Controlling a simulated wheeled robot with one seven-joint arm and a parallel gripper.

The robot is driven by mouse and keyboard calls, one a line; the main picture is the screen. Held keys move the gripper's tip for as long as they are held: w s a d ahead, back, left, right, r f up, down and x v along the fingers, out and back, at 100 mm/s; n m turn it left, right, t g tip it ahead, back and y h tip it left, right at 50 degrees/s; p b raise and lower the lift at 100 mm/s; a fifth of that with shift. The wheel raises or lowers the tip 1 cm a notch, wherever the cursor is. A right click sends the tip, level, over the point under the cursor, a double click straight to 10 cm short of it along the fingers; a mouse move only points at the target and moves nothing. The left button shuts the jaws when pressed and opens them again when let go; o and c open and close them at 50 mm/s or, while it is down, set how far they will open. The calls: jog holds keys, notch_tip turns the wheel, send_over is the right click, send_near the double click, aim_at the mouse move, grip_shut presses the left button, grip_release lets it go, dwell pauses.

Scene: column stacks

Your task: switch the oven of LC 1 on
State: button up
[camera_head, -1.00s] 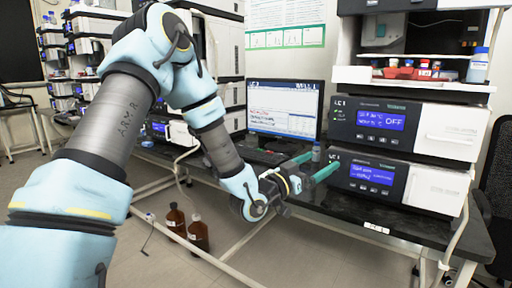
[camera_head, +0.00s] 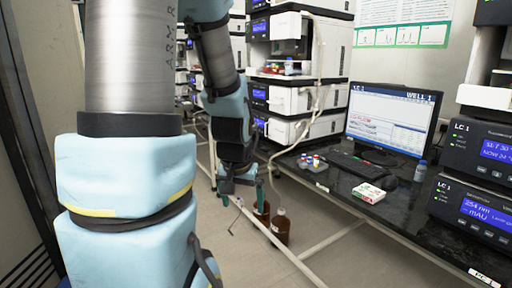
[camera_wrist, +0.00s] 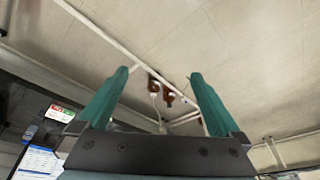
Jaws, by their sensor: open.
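The LC 1 oven (camera_head: 464,150) is the upper dark unit at the right edge of the head view, cut off by the frame. Its blue display (camera_head: 497,151) shows a set and a now temperature; the rest of the display is out of frame. Below it is another LC 1 unit (camera_head: 455,200) with a display reading 254 nm and mAU. My gripper (camera_head: 241,197) hangs left of the bench, well away from the oven. In the wrist view its teal fingers (camera_wrist: 160,75) are apart with nothing between them, pointing over the floor.
Brown bottles (camera_head: 281,226) stand on the floor near my gripper. More instrument stacks (camera_head: 290,100) stand behind.

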jog(key=s+a+r+n+g, duration=0.1)
jog(key=s+a, duration=0.2)
jog(key=s, duration=0.2)
jog(key=shift+a+r+n+g, duration=0.15)
jog(key=shift+r+n+g, duration=0.05)
jog(key=shift+n+g, duration=0.2)
jog(key=shift+c, duration=0.4)
grip_shut()
dwell(0.7)
